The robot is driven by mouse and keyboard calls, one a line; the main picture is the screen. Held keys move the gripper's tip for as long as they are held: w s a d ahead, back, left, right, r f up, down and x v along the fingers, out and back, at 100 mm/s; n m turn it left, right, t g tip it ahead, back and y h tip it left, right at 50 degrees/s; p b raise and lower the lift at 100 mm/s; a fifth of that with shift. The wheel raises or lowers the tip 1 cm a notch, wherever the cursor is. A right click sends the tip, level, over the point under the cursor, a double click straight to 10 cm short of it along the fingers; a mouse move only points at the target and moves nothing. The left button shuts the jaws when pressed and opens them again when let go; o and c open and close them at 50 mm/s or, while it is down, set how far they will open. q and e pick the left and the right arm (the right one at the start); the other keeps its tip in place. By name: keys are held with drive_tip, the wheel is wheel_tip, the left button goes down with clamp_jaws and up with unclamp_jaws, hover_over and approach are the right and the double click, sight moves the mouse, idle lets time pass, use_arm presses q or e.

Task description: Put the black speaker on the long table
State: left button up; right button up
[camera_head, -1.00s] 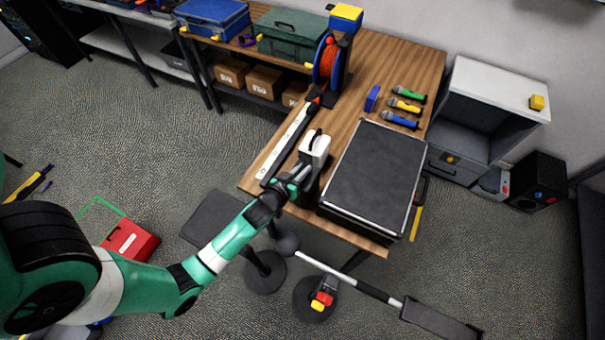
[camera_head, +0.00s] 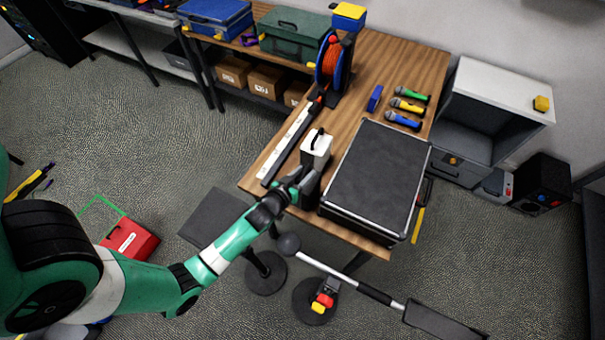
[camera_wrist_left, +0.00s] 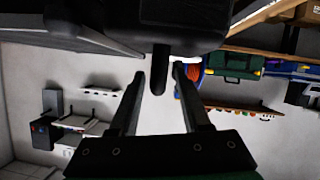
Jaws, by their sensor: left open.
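A black speaker (camera_head: 541,182) with small coloured spots on its front stands on the floor at the far right, beyond the grey cabinet. The long wooden table (camera_head: 392,62) fills the middle. My left gripper (camera_head: 297,183) is at the table's near left edge, beside a white-topped dark box with a handle (camera_head: 317,146). The gripper is open. In the left wrist view its fingers (camera_wrist_left: 158,72) stand apart, with a dark rounded peg of an unclear black body showing between them. The right gripper is out of view.
A black flat case (camera_head: 375,175) takes up the table's near right part. Also on the table are a power strip (camera_head: 287,143), a cable reel (camera_head: 329,62) and several microphones (camera_head: 407,105). A grey cabinet (camera_head: 485,120) stands between table and speaker. A stand (camera_head: 350,285) lies over the near floor.

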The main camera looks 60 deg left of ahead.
use_arm(q)
drive_tip(key=shift+r, duration=0.25)
drive_tip(key=v, duration=1.2)
drive_tip(key=shift+f, duration=0.15)
